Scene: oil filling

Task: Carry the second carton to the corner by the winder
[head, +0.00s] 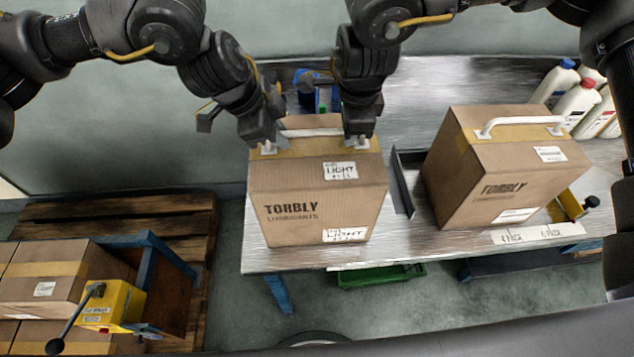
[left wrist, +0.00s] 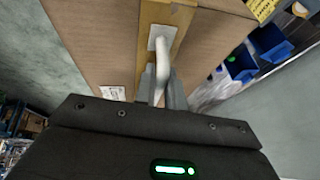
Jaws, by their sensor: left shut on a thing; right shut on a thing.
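A brown TORBLY carton (head: 315,205) with a white handle on top is at the left end of the metal table, upright. I cannot tell whether its base touches the tabletop. My left gripper (head: 262,143) is shut on the left part of the handle, which shows between its fingers in the left wrist view (left wrist: 160,85). My right gripper (head: 358,138) is shut on the right part of the same handle. A yellow box with a black crank, seemingly the winder (head: 112,303), stands at the lower left beside the pallet (head: 185,222).
Another TORBLY carton (head: 500,172) stands at the table's right, beside a dark metal bracket (head: 403,180). White bottles (head: 575,105) stand behind it. The pallet's back part is bare. A green crate (head: 380,276) sits under the table.

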